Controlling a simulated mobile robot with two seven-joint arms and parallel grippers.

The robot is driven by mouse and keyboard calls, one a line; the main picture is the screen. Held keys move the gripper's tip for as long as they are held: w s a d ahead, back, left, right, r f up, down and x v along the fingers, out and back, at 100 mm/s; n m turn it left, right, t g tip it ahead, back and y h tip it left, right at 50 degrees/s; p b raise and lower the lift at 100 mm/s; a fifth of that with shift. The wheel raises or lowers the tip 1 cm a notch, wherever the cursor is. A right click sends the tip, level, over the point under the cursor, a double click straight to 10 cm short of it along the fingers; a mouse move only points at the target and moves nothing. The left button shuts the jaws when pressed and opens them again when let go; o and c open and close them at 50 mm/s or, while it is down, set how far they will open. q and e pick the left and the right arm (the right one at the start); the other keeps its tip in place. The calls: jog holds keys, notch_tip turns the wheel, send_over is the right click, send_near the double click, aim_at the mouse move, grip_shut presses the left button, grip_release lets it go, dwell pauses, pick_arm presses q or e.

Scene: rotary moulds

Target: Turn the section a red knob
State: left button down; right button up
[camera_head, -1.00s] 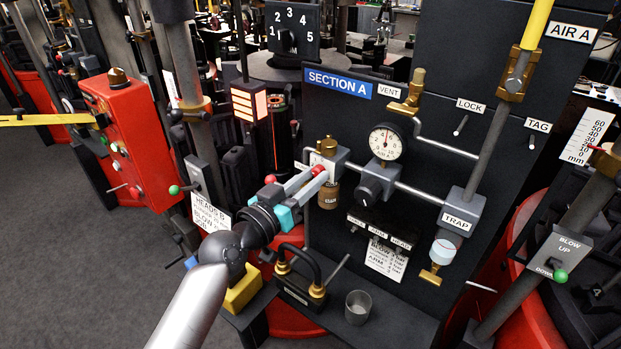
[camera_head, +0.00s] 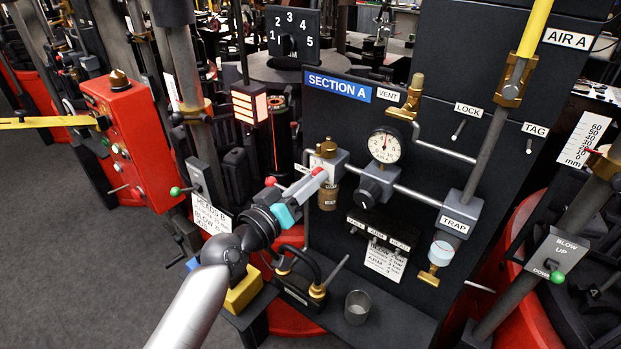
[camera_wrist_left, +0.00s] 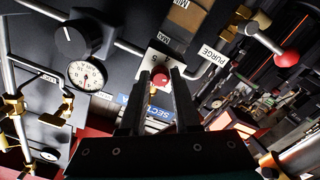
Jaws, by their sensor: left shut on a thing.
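The small red knob (camera_head: 319,172) sits on a white plate at the left end of the pipe on the Section A panel. The wrist view shows the red knob (camera_wrist_left: 160,77) between my left fingertips. My left gripper (camera_head: 309,183) reaches in from the lower left, its fingers closed on the knob. The left wrist view shows both dark fingers of the gripper (camera_wrist_left: 160,82) on either side of it. The fingers partly cover the plate and its lettering. My right gripper is not in view.
A red ball-ended lever (camera_head: 270,181) by the PURGE label is close beside my left gripper. The gauge (camera_head: 384,145) and black regulator knob (camera_head: 370,191) are to the right. A metal cup (camera_head: 357,307) and black-handled item (camera_head: 300,274) stand below.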

pick_arm(q)
jog(key=n+p, duration=0.1)
jog(key=n, duration=0.3)
jog(key=shift+n, duration=0.3)
dwell(0.3)
jog(key=c, duration=0.6)
grip_release()
jog(key=shift+b+v, duration=0.9)
jog(key=shift+v, duration=6.75)
jog(key=shift+d, duration=0.1)
